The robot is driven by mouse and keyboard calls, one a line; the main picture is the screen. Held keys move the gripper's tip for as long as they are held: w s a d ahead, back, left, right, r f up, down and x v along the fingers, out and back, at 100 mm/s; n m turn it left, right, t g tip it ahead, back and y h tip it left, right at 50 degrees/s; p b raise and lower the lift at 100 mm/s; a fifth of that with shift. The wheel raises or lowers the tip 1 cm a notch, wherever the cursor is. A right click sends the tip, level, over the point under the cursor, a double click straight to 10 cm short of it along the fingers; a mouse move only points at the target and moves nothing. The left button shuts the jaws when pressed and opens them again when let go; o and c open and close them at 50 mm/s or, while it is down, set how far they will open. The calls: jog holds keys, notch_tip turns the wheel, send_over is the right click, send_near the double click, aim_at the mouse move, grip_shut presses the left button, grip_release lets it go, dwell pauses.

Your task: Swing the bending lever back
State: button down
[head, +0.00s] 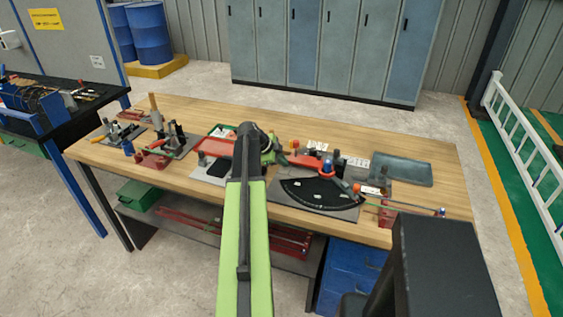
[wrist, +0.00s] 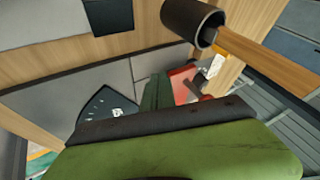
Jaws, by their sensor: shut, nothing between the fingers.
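The bender stands on a grey plate at the right half of the bench, with a black fan-shaped scale (head: 318,194) at its front. A red lever (head: 306,161) reaches left from the blue-topped pivot (head: 327,166). My gripper (head: 272,150) is shut and empty near the lever's left end, partly hidden behind my arm; I cannot tell whether it touches the lever. In the wrist view, my gripper's dark green fingers (wrist: 157,92) point away from the camera. The black scale (wrist: 106,108) shows to their left and a red part (wrist: 184,84) to their right.
A thin rod (head: 410,206) lies across the bender's right side. A grey tray (head: 402,169) is at the back right. Clamps and fixtures (head: 172,140) crowd the bench's left. A black-headed, wood-handled tool (wrist: 193,22) shows in the wrist view. Lockers (head: 325,45) stand behind.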

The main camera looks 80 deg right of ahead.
jog(key=a, duration=0.1)
jog(key=w+a, duration=0.1)
jog(key=a, duration=0.2)
jog(key=shift+w+a+r+p, duration=0.15)
jog(key=shift+a+r+p, duration=0.05)
jog(key=shift+r+p, duration=0.2)
jog(key=p+v, duration=0.7)
jog(key=v, duration=0.2)
jog(key=shift+w+d, duration=0.2)
jog(key=shift+d, duration=0.1)
jog(key=shift+w, duration=0.15)
